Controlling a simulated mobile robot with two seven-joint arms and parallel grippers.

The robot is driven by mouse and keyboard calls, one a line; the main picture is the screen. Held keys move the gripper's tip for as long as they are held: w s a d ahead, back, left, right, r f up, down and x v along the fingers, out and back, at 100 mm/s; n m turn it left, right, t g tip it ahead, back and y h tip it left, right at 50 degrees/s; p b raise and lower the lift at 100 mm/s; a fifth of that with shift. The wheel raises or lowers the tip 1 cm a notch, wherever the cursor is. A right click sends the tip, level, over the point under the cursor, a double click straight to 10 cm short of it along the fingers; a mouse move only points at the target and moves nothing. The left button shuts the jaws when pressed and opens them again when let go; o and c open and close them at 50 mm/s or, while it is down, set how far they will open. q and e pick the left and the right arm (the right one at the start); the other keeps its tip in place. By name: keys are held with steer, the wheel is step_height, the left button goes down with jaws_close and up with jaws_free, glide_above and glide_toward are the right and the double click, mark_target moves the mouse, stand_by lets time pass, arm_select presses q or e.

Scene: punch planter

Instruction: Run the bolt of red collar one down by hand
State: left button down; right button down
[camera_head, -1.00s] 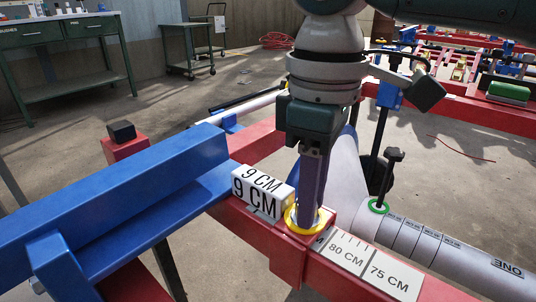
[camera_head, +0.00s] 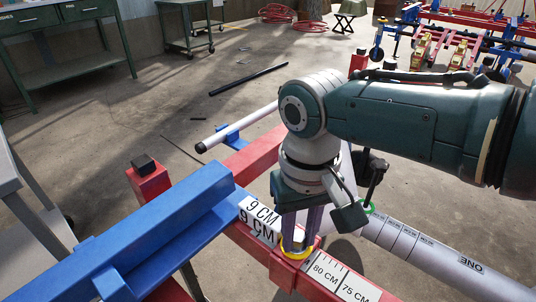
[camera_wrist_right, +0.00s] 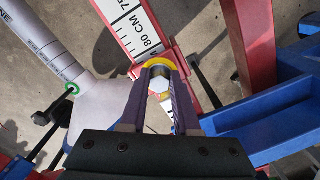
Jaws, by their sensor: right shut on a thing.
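The red collar (camera_head: 287,276) wraps the red bar in the head view, with a yellow ring (camera_head: 285,249) on its top. My right gripper (camera_head: 298,238) points down into the ring. In the right wrist view its purple fingers (camera_wrist_right: 160,78) are shut on the bolt (camera_wrist_right: 159,86), whose pale head shows between them inside the yellow ring. The bolt's lower part is hidden in the collar. My left gripper is not in view.
A scale (camera_head: 340,281) marked 80 and 75 CM lies along the bar. A grey tube marked ONE (camera_head: 440,255) with a green ring (camera_head: 369,207) is at right.

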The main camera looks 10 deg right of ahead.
steer(key=m+p, duration=0.1)
steer(key=m, duration=0.2)
steer(key=shift+a+m, duration=0.15)
steer(key=shift+m, duration=0.25)
steer(key=shift+w+m, duration=0.1)
steer(key=shift+m, duration=1.5)
steer(key=c, duration=0.8)
jaws_free()
steer(key=shift+c, duration=0.2)
steer(key=shift+o, duration=1)
steer(key=shift+r+p, duration=0.1)
steer(key=shift+p, duration=0.25)
